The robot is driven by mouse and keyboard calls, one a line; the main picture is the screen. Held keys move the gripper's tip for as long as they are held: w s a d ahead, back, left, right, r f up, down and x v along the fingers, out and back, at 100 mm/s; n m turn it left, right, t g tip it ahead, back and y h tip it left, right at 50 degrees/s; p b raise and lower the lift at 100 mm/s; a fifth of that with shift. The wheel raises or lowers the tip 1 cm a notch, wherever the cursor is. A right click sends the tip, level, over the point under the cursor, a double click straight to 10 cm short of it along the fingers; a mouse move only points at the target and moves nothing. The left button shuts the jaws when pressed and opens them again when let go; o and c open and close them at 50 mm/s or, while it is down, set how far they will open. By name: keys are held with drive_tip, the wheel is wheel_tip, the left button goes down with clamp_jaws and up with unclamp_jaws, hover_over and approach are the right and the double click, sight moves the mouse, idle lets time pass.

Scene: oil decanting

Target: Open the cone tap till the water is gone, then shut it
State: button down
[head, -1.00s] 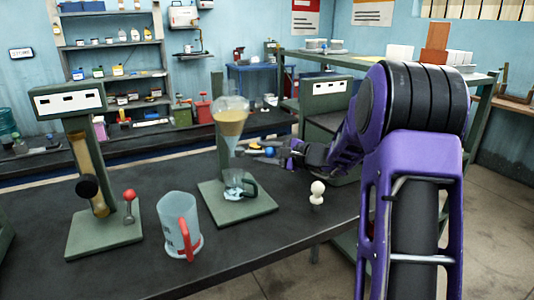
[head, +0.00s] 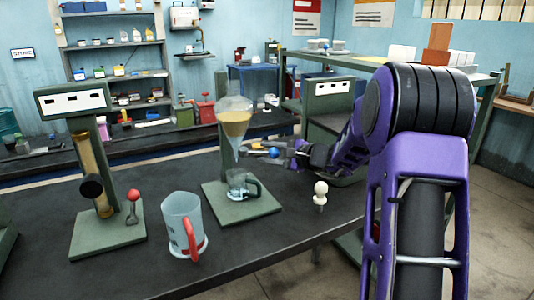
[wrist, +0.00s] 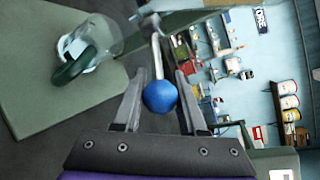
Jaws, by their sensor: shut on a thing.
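The clear cone (head: 235,118) hangs on a green stand and holds an amber layer above a clear layer in its narrow tip. A glass mug (head: 236,184) with a dark green handle stands under it on the stand's base, with clear liquid inside. The tap lever's blue knob (head: 273,153) sticks out to the right of the cone's tip. My gripper (head: 278,152) is shut on this knob. In the wrist view the blue knob (wrist: 160,96) sits between my fingers (wrist: 161,103), its metal rod running up toward the cone. The exact tap angle is hard to tell.
A clear jug (head: 182,224) with a red handle stands front left of the cone stand. A left stand (head: 108,238) carries a red-knobbed lever (head: 133,195). A white knobbed peg (head: 320,195) stands near the bench's right edge. Bare bench top lies in front.

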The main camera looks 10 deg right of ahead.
drive_tip(key=shift+d+f, duration=0.15)
drive_tip(key=shift+d, duration=0.3)
drive_tip(key=c, duration=0.6)
unclamp_jaws()
drive_tip(key=shift+s+d, duration=0.1)
drive_tip(key=shift+o, duration=0.7)
drive_tip(key=shift+a, duration=0.25)
drive_tip(key=v, duration=1.7)
drive_tip(key=shift+s+r+p, duration=0.2)
drive_tip(key=shift+p, duration=0.1)
drive_tip(key=shift+d, duration=0.1)
drive_tip(key=shift+c, duration=0.2)
